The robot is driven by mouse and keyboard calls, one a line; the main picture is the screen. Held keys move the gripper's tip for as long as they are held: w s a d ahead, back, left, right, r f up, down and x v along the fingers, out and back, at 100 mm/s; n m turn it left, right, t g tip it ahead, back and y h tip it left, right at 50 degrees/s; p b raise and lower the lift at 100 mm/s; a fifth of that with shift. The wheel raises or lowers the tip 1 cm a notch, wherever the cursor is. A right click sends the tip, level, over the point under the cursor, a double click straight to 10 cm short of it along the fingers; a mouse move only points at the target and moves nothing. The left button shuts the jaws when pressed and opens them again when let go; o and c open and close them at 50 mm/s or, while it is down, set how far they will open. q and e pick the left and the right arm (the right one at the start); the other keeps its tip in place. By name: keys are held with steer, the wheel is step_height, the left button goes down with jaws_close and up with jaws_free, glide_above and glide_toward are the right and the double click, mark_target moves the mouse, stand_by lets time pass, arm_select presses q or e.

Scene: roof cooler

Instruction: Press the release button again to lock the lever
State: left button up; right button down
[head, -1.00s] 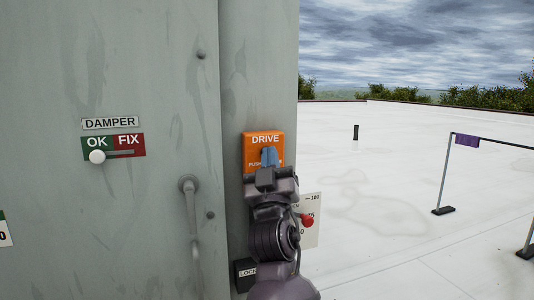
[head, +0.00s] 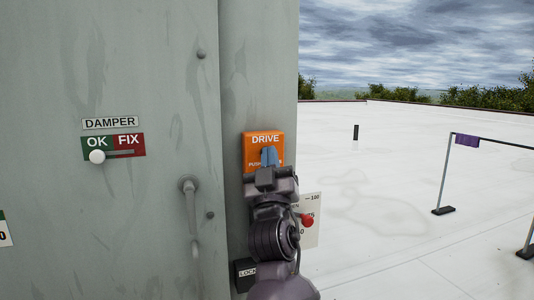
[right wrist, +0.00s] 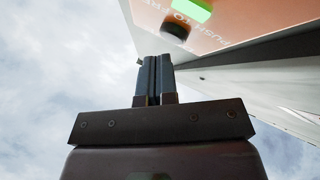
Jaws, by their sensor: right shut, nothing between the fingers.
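The orange DRIVE panel (head: 263,138) is on the narrow grey face right of the door. In the right wrist view, the panel (right wrist: 237,22) carries a round black button (right wrist: 175,27) below a lit green lamp (right wrist: 193,9). My right gripper (head: 269,149) is in front of the panel and hides its lower middle. Its blue fingers (right wrist: 155,59) are shut and empty, with their tips close to the button; I cannot tell contact. A lever's red knob (head: 307,221) shows beside a white scale plate (head: 312,205); my arm hides the rest. My left gripper is not in view.
A grey door handle (head: 190,210) stands out left of my right arm. A DAMPER slider with a white knob (head: 97,157) is at OK. A dark LOCK box (head: 245,274) is low beside my arm. The white roof on the right is open, with a barrier stand (head: 442,183).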

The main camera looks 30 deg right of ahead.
steer(key=shift+w, duration=0.1)
steer(key=shift+w+d, duration=0.15)
steer(key=shift+w, duration=0.25)
stand_by(0.6)
steer(key=shift+r+b, duration=0.2)
steer(key=shift+b, duration=0.1)
steer(key=shift+r, duration=0.1)
stand_by(0.3)
steer(key=shift+s+f, duration=0.3)
steer(key=shift+s, duration=0.05)
